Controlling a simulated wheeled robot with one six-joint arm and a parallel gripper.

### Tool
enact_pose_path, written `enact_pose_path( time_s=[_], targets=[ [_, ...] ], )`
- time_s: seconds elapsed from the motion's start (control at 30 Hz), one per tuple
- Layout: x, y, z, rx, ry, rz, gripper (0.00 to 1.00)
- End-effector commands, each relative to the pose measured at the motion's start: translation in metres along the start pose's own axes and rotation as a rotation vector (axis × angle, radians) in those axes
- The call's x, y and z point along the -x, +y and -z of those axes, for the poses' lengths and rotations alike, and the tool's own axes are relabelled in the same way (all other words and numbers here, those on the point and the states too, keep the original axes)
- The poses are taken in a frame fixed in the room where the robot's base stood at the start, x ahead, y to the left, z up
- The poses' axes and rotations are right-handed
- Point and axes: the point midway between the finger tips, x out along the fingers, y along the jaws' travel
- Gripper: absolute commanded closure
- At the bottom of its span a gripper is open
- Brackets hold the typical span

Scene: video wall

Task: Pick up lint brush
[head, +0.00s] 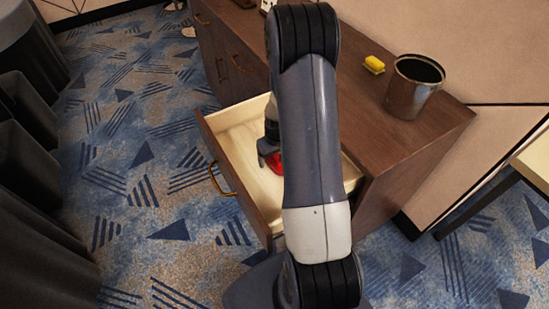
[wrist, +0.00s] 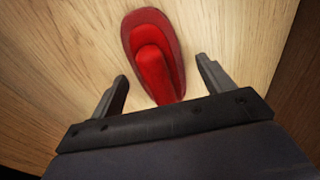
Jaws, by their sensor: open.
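The lint brush (wrist: 153,58) is a red, rounded piece with a raised red handle along its middle. It lies on the pale wooden floor of the open drawer (head: 221,153). In the head view a small red part of the lint brush (head: 275,161) shows beside my gripper, and my arm hides the rest. In the wrist view my gripper (wrist: 161,80) is open, with one finger on each side of the lower end of the brush's handle. Neither finger appears to touch it. My gripper (head: 268,160) is inside the drawer's outline in the head view, partly hidden by my arm.
The drawer belongs to a brown wooden cabinet (head: 428,140). Drawer walls surround the brush. Dark draped furniture (head: 35,190) is at left, with open patterned carpet (head: 130,150) between.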

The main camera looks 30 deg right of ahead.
Motion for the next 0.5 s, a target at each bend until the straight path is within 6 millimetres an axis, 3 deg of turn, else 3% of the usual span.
enact_pose_path(
  time_s=[0.2, 0.5],
  targets=[
    [-0.0001, 0.0001, 0.0003, 0.0, 0.001, 0.0, 0.25],
    [0.0002, 0.0001, 0.0003, 0.0, 0.001, 0.0, 0.5]
  ],
)
